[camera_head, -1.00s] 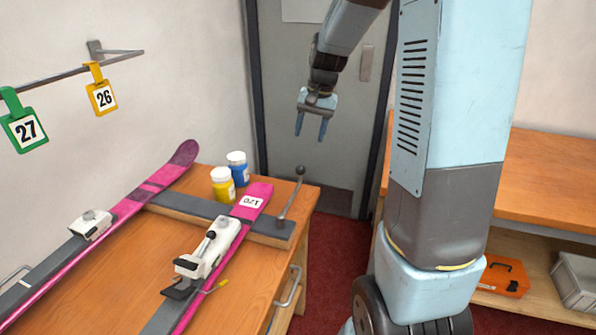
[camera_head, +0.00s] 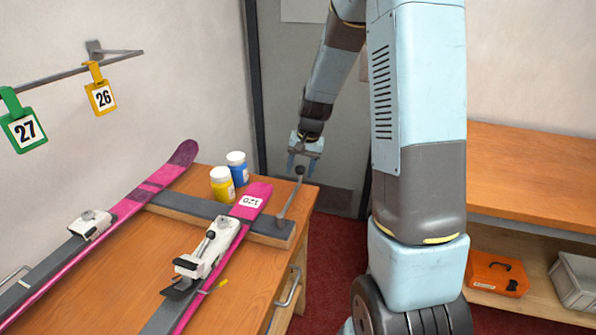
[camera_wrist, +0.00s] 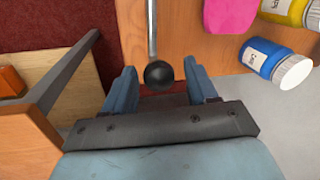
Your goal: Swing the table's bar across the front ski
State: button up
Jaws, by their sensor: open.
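The table's bar (camera_head: 289,199) is a thin grey rod with a dark ball knob (camera_head: 299,170) at its upper end, beside the front ski's tip and apart from it. The front ski (camera_head: 248,207) is pink and dark grey, marked 120, and lies on the table with a white binding (camera_head: 209,250). My gripper (camera_head: 303,163) is open and points down at the knob. In the wrist view the knob (camera_wrist: 159,75) shows between the two spread fingers, with the rod (camera_wrist: 152,30) running up from it. I cannot tell whether the fingers are level with it.
A yellow jar (camera_head: 222,185) and a blue jar (camera_head: 238,168) stand behind the front ski's tip. A second pink ski (camera_head: 128,204) lies at the left. A table handle (camera_head: 289,288) sticks out at the right side. A bench (camera_head: 530,180) stands at the right.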

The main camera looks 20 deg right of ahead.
jog(key=shift+a+f, duration=0.1)
jog(key=shift+f, duration=0.45)
jog(key=shift+c, duration=0.4)
grip_shut()
